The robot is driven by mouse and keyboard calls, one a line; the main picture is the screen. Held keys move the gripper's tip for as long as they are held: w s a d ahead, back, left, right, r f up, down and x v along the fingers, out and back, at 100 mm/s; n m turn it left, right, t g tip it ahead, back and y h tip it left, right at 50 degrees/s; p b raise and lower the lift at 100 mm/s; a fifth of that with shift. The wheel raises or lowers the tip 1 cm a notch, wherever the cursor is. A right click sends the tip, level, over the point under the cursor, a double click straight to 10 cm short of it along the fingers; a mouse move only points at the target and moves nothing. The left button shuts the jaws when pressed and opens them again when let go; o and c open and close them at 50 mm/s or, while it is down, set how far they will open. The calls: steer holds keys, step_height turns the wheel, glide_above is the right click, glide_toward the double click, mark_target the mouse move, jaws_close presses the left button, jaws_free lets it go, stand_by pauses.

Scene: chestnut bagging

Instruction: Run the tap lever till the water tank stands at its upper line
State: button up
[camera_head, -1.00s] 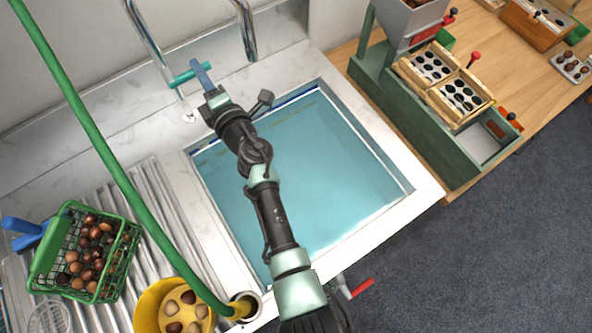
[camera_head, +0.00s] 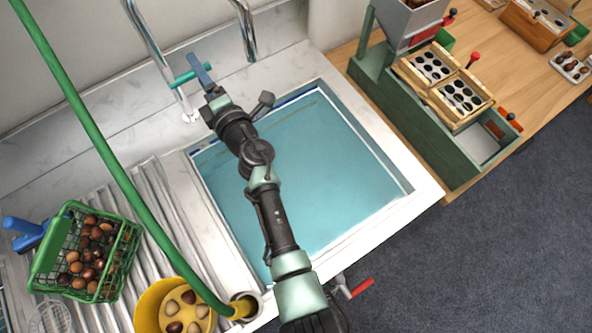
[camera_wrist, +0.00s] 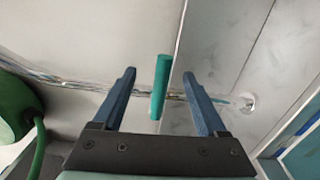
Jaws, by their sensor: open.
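The tap lever (camera_head: 185,78) is a teal bar on the chrome tap behind the tank. In the wrist view the lever (camera_wrist: 160,87) stands between my two blue fingers, with a gap on each side. My gripper (camera_head: 199,66) is open around the lever, and its fingers also show in the wrist view (camera_wrist: 158,72). The water tank (camera_head: 418,190) is a pale-rimmed basin holding blue-green water (camera_head: 330,165). A dark blue line shows near the top of its back wall. My arm hides part of the water. I cannot tell whether water is running from the spout.
A green hose (camera_head: 95,135) crosses the left side. A green basket of chestnuts (camera_head: 45,262) and a yellow bowl (camera_head: 146,308) stand on the ribbed drainer. A red-handled crank (camera_head: 360,289) is at the tank's front. A green machine (camera_head: 430,135) stands at right.

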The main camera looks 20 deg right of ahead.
steer(key=s+d+p, duration=0.1)
steer(key=s+p, duration=0.2)
steer(key=s, duration=0.5)
steer(key=shift+s+d, duration=0.25)
steer(key=shift+d, duration=0.15)
